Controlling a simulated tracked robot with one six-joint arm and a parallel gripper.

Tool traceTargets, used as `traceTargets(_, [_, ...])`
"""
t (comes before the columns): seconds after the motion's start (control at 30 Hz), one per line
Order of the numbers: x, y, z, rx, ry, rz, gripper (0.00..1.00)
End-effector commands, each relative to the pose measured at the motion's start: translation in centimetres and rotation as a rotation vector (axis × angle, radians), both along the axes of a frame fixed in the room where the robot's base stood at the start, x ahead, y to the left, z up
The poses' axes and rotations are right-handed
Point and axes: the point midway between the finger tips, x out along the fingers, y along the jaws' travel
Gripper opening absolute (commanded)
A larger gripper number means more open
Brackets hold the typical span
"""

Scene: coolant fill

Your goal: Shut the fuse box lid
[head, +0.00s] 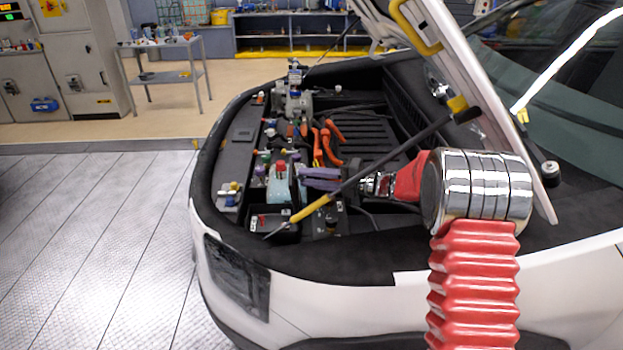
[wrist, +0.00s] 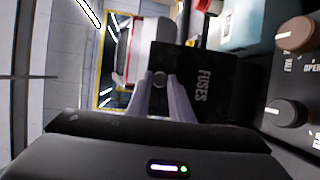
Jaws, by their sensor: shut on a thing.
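The fuse box lid (wrist: 215,92) is a black panel marked FUSES in the wrist view. My gripper (wrist: 161,84) is shut at the lid's edge, with a round dark knob showing between its two grey-purple fingers. The lid's hinge and the inside of the box are not clear in this view, and I cannot tell its exact angle. In the head view my gripper (head: 310,178) reaches left into the engine bay, beside a pale blue tank (head: 278,187). The lid is hard to pick out there.
The raised hood (head: 462,75) and its yellow-gripped prop rod (head: 398,148) are close to my arm. Orange-handled pliers (head: 331,143) lie behind the gripper. The wrist view shows a brown knob (wrist: 296,35) and a black knob (wrist: 285,112). A small black compartment (head: 272,220) is at the front.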

Motion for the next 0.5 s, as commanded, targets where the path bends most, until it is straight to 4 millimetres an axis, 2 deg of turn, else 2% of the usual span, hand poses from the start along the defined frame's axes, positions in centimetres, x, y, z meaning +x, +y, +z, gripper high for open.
traceTargets(0.23, [-0.1, 0.1, -0.4, -0.003, 0.006, 0.000, 0.00])
traceTargets(0.5, [-0.1, 2.0, -0.1, -0.003, 0.006, 0.001, 0.00])
